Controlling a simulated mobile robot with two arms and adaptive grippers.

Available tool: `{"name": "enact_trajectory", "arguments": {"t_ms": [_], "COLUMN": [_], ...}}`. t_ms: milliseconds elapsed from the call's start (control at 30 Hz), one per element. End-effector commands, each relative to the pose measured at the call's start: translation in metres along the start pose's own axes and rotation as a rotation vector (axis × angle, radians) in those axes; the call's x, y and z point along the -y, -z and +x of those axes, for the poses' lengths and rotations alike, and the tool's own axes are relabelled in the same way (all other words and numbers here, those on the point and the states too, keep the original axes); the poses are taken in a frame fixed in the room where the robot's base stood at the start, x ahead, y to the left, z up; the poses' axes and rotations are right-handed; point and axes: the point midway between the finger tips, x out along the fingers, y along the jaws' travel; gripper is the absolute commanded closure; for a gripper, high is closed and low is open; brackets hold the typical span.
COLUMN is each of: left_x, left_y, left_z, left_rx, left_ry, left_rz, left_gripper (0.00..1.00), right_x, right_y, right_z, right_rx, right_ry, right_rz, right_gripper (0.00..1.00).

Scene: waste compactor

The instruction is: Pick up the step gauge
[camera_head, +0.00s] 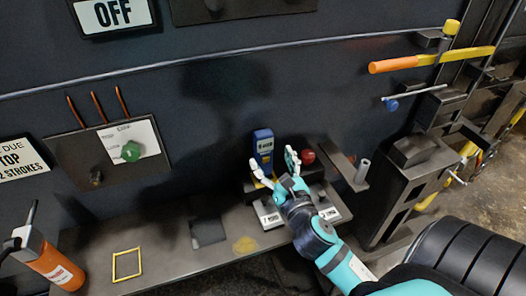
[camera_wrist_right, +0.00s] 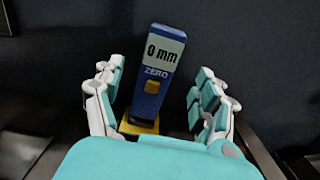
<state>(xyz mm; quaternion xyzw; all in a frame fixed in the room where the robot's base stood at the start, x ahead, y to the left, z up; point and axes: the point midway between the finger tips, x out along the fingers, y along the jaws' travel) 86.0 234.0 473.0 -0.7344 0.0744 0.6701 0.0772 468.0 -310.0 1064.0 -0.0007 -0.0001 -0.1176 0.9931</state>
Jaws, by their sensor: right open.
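The step gauge appears to be the blue upright device (camera_head: 263,146) on the dark stand at the back of the bench. In the right wrist view the step gauge (camera_wrist_right: 157,75) shows a "0 mm" display, the word "ZERO", a yellow button and a yellow foot. My right gripper (camera_head: 274,165) is open in front of it. In the wrist view the fingers of my right gripper (camera_wrist_right: 160,88) stand to the left and right of the gauge, with visible gaps on both sides. My left gripper is not in view.
A red knob (camera_head: 308,156) stands just right of the gripper. Two labelled plates (camera_head: 271,217) lie in front of the stand. An orange cylinder (camera_head: 57,266) and a yellow square outline (camera_head: 127,263) are at the left of the bench. A dark wall rises behind.

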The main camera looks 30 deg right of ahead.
Motion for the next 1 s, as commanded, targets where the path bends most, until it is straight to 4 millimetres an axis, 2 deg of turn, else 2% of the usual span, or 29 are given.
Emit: {"name": "enact_trajectory", "arguments": {"t_ms": [267,533,833,1000], "left_x": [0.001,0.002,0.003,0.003], "left_y": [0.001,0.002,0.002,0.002], "left_z": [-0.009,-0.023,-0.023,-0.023], "left_rx": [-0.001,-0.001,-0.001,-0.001], "left_ry": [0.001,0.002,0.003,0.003], "left_rz": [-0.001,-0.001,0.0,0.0], "left_gripper": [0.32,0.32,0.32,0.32], "right_x": [0.0,-0.002,-0.002,-0.002], "right_y": [-0.001,-0.002,0.001,0.001], "right_z": [0.022,0.06,0.066,0.066], "right_rx": [-0.001,0.0,-0.001,-0.002], "right_ry": [0.001,0.001,0.0,0.0], "right_rz": [0.002,0.001,0.001,0.001], "right_gripper": [0.27,0.27,0.27,0.48]}}
